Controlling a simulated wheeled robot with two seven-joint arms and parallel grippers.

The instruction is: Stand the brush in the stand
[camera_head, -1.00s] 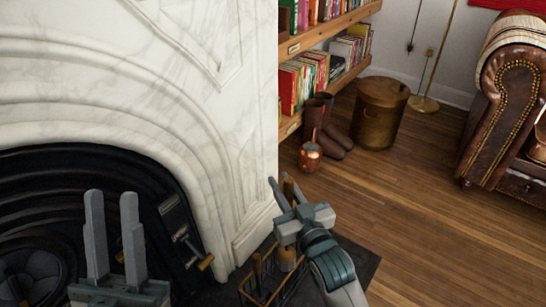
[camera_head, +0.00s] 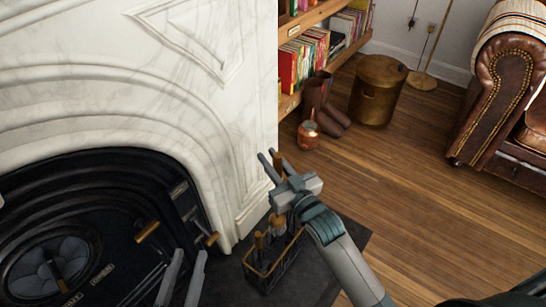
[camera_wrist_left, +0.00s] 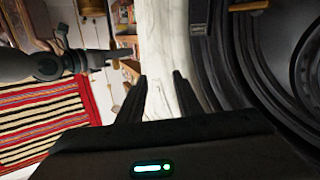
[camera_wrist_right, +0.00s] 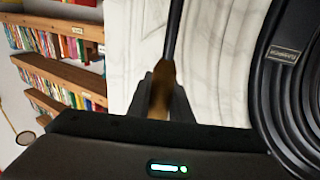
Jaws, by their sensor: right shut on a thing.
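The stand (camera_head: 268,272) is a dark wire basket with a brass-coloured rim on the hearth, low centre in the head view. A wooden handle (camera_head: 259,240) rises from it. My right gripper (camera_head: 270,166) is above the stand, shut on the brush's wooden handle (camera_head: 278,167). The right wrist view shows the handle (camera_wrist_right: 162,88) between the fingers and a dark shaft (camera_wrist_right: 174,35) beyond it. Another wooden piece (camera_head: 278,224) shows below the gripper; I cannot tell whether it belongs to the brush. The bristles are not clearly visible. My left gripper (camera_head: 182,279) is open and empty, left of the stand.
The marble surround (camera_head: 130,90) and black firebox (camera_head: 90,220) stand on the left. A copper pot (camera_head: 308,135), brown boots (camera_head: 322,105) and a brass bin (camera_head: 377,90) are behind the stand.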

